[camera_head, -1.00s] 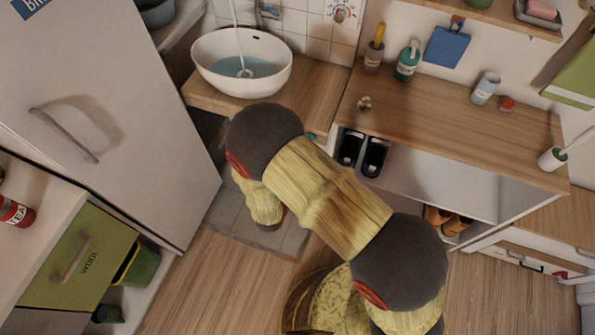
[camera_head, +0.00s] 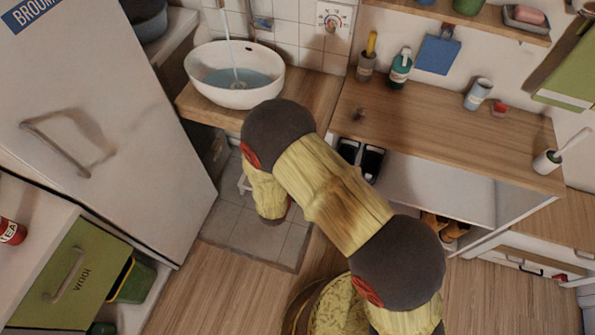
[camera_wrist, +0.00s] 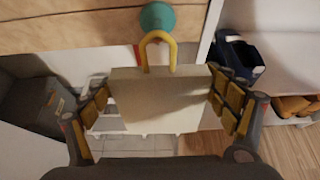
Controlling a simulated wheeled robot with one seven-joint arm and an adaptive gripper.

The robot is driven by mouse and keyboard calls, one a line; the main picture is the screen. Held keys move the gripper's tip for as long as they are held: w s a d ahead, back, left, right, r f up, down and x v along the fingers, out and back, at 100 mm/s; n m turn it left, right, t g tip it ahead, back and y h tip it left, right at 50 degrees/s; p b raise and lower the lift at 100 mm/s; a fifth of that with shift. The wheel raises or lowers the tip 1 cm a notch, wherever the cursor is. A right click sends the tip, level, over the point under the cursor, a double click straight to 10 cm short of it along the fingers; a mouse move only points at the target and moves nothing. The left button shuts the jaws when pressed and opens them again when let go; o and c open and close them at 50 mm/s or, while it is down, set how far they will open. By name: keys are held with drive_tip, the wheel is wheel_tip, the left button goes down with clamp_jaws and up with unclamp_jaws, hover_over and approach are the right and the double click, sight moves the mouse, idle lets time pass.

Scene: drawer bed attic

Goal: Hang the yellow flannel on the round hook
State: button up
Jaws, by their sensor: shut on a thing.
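In the wrist view, my gripper (camera_wrist: 160,92) is shut on the flannel (camera_wrist: 150,105), a pale beige, flat, blocky piece held upright between the two fingers. A yellow loop (camera_wrist: 172,50) stands up from its top edge. The round teal hook (camera_wrist: 157,17) is at the top of the wrist view, on the edge of the wooden counter. The loop's top meets the hook's lower edge in the picture; I cannot tell whether it is around the hook or only in front of it. In the head view, my arm hides the gripper, flannel and hook.
A basin (camera_head: 205,85) stands left on the wooden counter (camera_head: 440,125). A tall white cabinet (camera_head: 120,110) stands left.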

drive_tip(key=shift+w+d+f, duration=0.1)
drive_tip(key=shift+w+d, duration=0.2)
drive_tip(key=shift+w, duration=0.4)
drive_tip(key=shift+b+x, duration=0.65)
drive_tip(key=shift+x, duration=0.1)
drive_tip(key=shift+f, duration=0.1)
drive_tip(key=o, duration=0.7)
drive_tip(key=shift+c, duration=0.2)
drive_tip(key=shift+a, duration=0.1)
drive_tip(key=v, duration=1.2)
